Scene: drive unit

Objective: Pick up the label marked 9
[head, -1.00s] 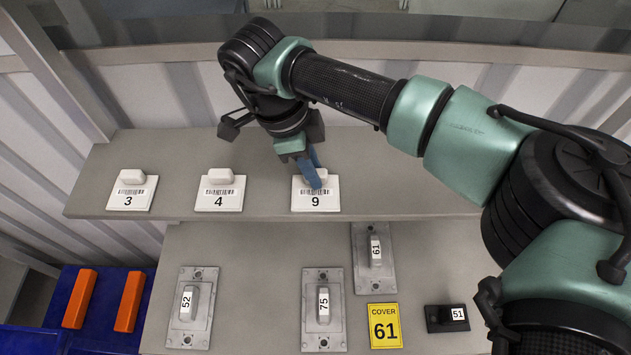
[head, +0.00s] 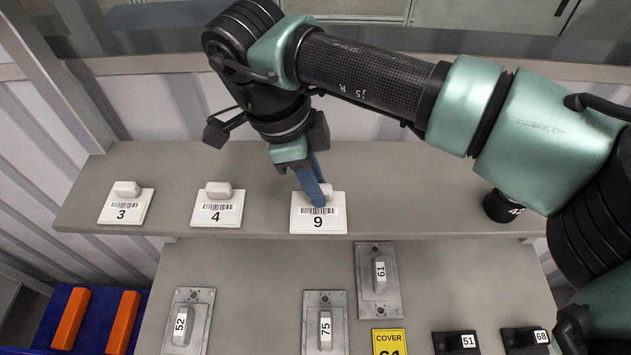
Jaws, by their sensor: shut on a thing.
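The label marked 9 (head: 318,222) is a white square plate with a barcode and a raised white grip block. It is at the middle of the upper shelf (head: 430,190), by the front edge. My gripper (head: 317,192) points down over it, its blue fingers shut on the grip block. The fingers hide part of the block. The label looks slightly larger and lower in view than its neighbours, as if just off the shelf; I cannot see a clear gap. The label marked 4 (head: 217,214) and the label marked 3 (head: 122,214) lie to its left.
A black round object (head: 500,207) stands at the shelf's right. Below are grey plates marked 52 (head: 180,325), 75 (head: 325,328) and 61 (head: 379,280), a yellow cover card (head: 388,340), and black parts marked 51 (head: 455,342) and 68 (head: 527,340). Orange bars (head: 70,318) lie in a blue bin.

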